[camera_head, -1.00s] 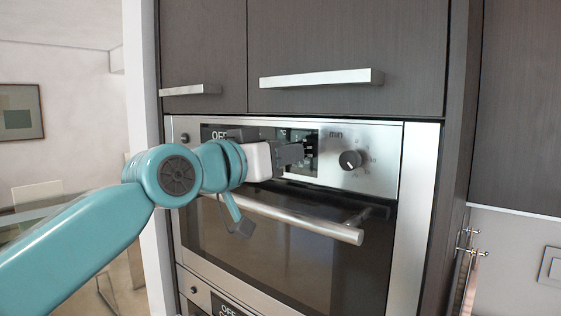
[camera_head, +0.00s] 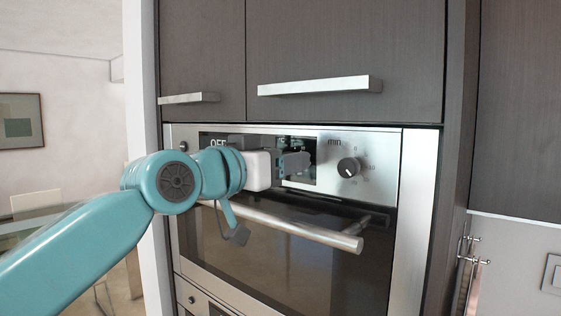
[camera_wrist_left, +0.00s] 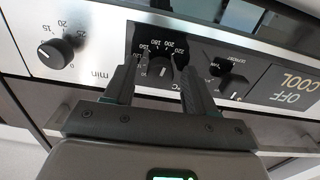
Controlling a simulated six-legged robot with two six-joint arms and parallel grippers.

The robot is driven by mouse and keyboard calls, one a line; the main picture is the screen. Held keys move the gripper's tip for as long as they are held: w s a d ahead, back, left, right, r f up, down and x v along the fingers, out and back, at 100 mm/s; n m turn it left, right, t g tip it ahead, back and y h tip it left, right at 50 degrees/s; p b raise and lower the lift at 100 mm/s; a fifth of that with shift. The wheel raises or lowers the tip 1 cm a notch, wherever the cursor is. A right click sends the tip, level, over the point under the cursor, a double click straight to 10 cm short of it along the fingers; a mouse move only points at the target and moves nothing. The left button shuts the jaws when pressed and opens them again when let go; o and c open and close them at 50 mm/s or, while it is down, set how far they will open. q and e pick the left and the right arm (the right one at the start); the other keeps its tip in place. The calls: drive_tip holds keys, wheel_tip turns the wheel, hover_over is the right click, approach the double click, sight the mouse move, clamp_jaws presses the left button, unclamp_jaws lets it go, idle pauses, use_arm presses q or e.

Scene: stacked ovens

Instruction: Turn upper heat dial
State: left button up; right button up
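The upper heat dial (camera_wrist_left: 159,67) is a dark round knob ringed by temperature numbers. It shows in the left wrist view, which sees the panel upside down. My left gripper (camera_wrist_left: 163,63) is open, with one finger on each side of this dial. I cannot tell whether either finger touches it. In the head view my left gripper (camera_head: 294,163) is at the upper oven's control panel (camera_head: 385,165) and hides the heat dial. My right gripper is not in view.
A minute dial (camera_head: 349,167) is right of my gripper in the head view. The upper oven's bar handle (camera_head: 310,231) runs just below my wrist. Cabinet handles (camera_head: 315,87) stick out above. Another knob (camera_wrist_left: 223,66) is close beside the fingers in the left wrist view.

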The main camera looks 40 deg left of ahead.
use_arm(q)
drive_tip(key=s+a+b, duration=0.1)
drive_tip(key=s+b, duration=0.1)
drive_tip(key=s, duration=1.4)
drive_tip(key=shift+s+a, duration=0.15)
drive_tip(key=shift+s, duration=0.05)
drive_tip(key=shift+w, duration=0.1)
drive_tip(key=shift+f, duration=0.1)
